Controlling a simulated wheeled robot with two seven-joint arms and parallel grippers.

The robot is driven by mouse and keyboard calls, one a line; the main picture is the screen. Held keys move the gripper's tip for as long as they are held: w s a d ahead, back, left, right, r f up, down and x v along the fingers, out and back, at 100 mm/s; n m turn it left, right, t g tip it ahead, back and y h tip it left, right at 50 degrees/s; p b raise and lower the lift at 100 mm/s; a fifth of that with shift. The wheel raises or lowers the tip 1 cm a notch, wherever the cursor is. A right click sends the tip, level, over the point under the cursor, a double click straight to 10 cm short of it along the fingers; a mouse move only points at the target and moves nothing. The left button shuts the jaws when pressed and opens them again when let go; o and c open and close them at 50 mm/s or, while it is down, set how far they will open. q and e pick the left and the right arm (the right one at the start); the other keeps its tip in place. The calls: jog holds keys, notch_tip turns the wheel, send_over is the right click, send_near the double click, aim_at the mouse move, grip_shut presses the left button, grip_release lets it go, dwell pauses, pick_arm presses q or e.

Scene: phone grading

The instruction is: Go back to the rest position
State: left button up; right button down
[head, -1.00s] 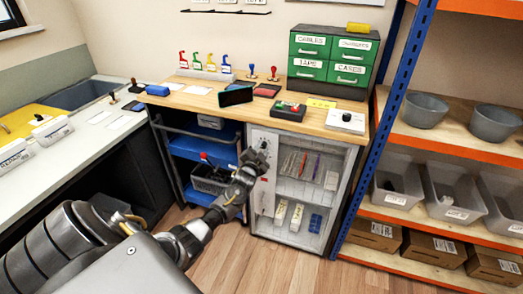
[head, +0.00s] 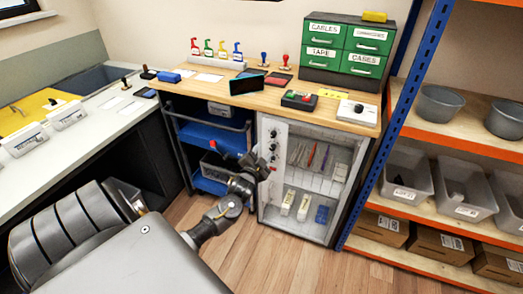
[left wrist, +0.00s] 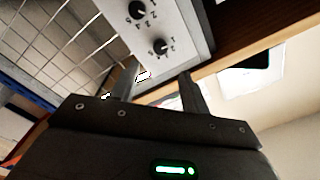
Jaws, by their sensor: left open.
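My left gripper (head: 266,168) is in front of the left edge of the cabinet under the wooden bench, near its knob panel (head: 271,140). In the left wrist view the two fingers (left wrist: 158,88) stand apart with nothing held between them. The panel with black knobs (left wrist: 159,45) shows just beyond the fingers. I cannot tell whether a finger touches it. My right gripper is in neither view.
The wooden bench (head: 200,90) carries a dark phone-like slab (head: 248,86), a red-and-green button box (head: 299,100) and a green drawer unit (head: 343,46). A blue-shelved cart (head: 210,137) stands left of the cabinet. Orange shelving (head: 450,142) with grey bins stands right. Floor in front is clear.

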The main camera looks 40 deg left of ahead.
pick_arm(q)
jog(key=shift+v, duration=0.9)
jog(key=s+d+f+n+g+h, duration=0.1)
jog(key=s+f+g, duration=0.1)
jog(key=f, duration=0.7)
jog(key=s+d+f+n+g+h, duration=0.1)
jog(key=s+f+g, duration=0.1)
jog(key=f, duration=0.7)
jog(key=s+d+f+g+h, duration=0.1)
jog(key=s+d+f+g, duration=0.1)
jog(key=s+f, duration=0.5)
jog(key=s+d+f+g+h, duration=0.1)
jog(key=s+d+f+g, duration=0.3)
jog(key=f, duration=0.5)
jog(key=s+d+f+g, duration=0.2)
jog(key=s+f, duration=0.3)
jog(key=s, duration=0.7)
jog(key=s+d+f+g+h, duration=0.1)
jog(key=s+d+f, duration=0.4)
jog(key=s, duration=0.7)
jog(key=s+d+f+g+h, duration=0.1)
jog(key=s+d+f+g, duration=0.2)
jog(key=s, duration=0.8)
notch_tip(320, 180, down, 2)
jog(key=shift+s+d+f+p, duration=0.15)
jog(key=shift+s+d+p, duration=0.2)
jog(key=shift+d, duration=0.3)
